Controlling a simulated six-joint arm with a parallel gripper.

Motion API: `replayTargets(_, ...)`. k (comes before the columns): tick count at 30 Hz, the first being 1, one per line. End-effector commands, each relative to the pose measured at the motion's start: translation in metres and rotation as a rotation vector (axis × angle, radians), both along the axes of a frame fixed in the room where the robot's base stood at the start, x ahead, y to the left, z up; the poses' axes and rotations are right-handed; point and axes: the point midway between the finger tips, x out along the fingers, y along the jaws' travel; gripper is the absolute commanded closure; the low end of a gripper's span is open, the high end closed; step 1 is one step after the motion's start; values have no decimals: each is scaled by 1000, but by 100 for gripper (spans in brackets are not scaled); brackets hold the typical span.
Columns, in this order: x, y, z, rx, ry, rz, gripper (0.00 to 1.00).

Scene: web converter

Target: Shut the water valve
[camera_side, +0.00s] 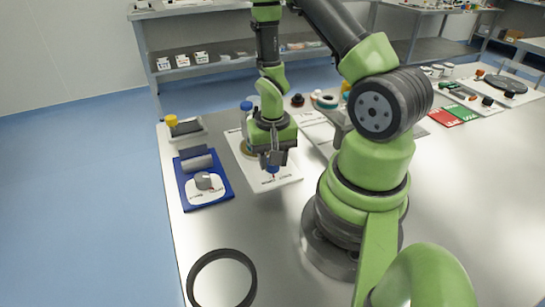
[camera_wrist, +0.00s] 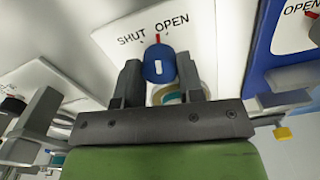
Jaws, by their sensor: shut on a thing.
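The water valve has a blue handle (camera_wrist: 159,65) on a white panel (camera_wrist: 105,40) printed "SHUT" and "OPEN". My gripper (camera_wrist: 160,75) is shut on the blue handle, with one finger on each side. In the side view my gripper (camera_side: 272,162) points down over the white panel (camera_side: 285,177), and a little of the blue handle (camera_side: 272,170) shows below it.
A blue panel (camera_side: 221,193) with a grey knob (camera_side: 207,181) lies to the left of the white panel. A black ring (camera_side: 190,284) lies on the table at the front. Shelves (camera_side: 225,62) stand behind. The table between ring and panels is clear.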

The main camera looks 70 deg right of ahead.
Motion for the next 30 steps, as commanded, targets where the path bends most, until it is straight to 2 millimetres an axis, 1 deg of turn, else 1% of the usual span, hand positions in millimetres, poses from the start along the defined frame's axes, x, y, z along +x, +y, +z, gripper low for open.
replayTargets(18,1,0,1,-1,-3,578,89)
replayTargets(24,1,0,1,-3,-3,741,89)
replayTargets(30,2,0,1,-3,-3,862,89)
